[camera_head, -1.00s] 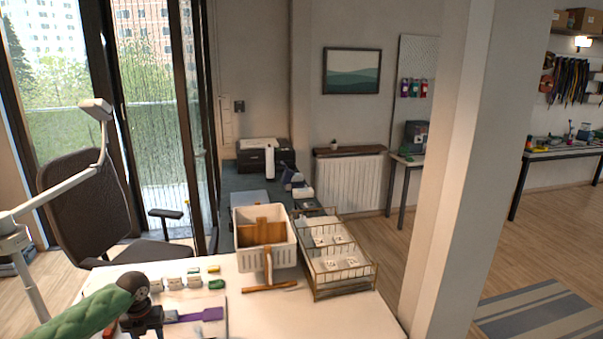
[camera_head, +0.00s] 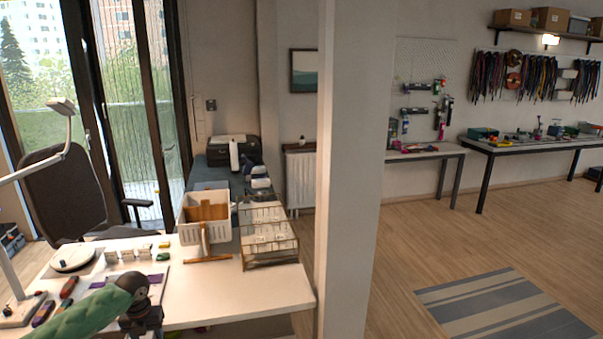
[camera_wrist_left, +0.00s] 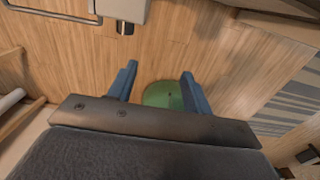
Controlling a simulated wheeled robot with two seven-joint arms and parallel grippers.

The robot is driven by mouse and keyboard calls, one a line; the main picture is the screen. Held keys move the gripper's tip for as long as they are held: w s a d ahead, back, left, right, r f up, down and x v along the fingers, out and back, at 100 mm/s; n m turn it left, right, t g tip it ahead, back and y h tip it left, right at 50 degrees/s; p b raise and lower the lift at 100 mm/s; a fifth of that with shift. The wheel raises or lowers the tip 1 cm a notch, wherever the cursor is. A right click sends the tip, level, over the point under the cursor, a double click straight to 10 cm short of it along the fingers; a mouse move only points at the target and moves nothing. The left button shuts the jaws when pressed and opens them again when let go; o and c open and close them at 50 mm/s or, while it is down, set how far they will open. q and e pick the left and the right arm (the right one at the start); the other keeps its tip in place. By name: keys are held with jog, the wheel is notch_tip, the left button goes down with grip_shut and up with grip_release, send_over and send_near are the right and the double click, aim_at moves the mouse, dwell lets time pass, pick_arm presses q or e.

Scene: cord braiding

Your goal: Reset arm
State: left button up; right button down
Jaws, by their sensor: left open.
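My left arm comes in at the lower left of the head view as a green padded link ending in a dark joint over the table's front edge. Its fingers cannot be made out there. In the left wrist view my left gripper (camera_wrist_left: 158,85) shows two blue fingers spread apart, with nothing between them but wood floor and part of a green rounded thing (camera_wrist_left: 163,95) beyond. My right gripper is in neither view.
The white table (camera_head: 205,295) holds a white basket (camera_head: 190,238), a wire rack (camera_head: 270,262) and several small items. A pale pillar (camera_head: 350,170) stands just right of it. Open wood floor and a striped rug (camera_head: 500,305) lie farther right.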

pick_arm(q)
jog(key=s+d+f+n+t, duration=0.1)
jog(key=s+d+f+n, duration=0.4)
jog(key=f, duration=0.7)
jog(key=s+d+f+n+h+b, duration=0.1)
jog(key=s+d+f+n, duration=0.4)
jog(key=f, duration=0.6)
jog(key=s+d+f+n+t, duration=0.1)
jog(key=s+d+f+n, duration=0.35)
jog(key=f, duration=0.75)
jog(key=s+d+f+n, duration=0.3)
jog(key=s+f+n, duration=0.2)
jog(key=s, duration=0.5)
jog(key=s+d+f+n+b, duration=0.1)
jog(key=s+d+f+n, duration=0.3)
jog(key=s+f+n, duration=0.2)
jog(key=s+d+f+n, duration=0.3)
jog(key=s+f+n, duration=0.2)
jog(key=s+f, duration=0.4)
jog(key=s, duration=0.4)
jog(key=shift+s+d+f+n+y, duration=0.15)
jog(key=shift+s+d+n+y, duration=0.15)
jog(key=shift+s+d+n, duration=0.1)
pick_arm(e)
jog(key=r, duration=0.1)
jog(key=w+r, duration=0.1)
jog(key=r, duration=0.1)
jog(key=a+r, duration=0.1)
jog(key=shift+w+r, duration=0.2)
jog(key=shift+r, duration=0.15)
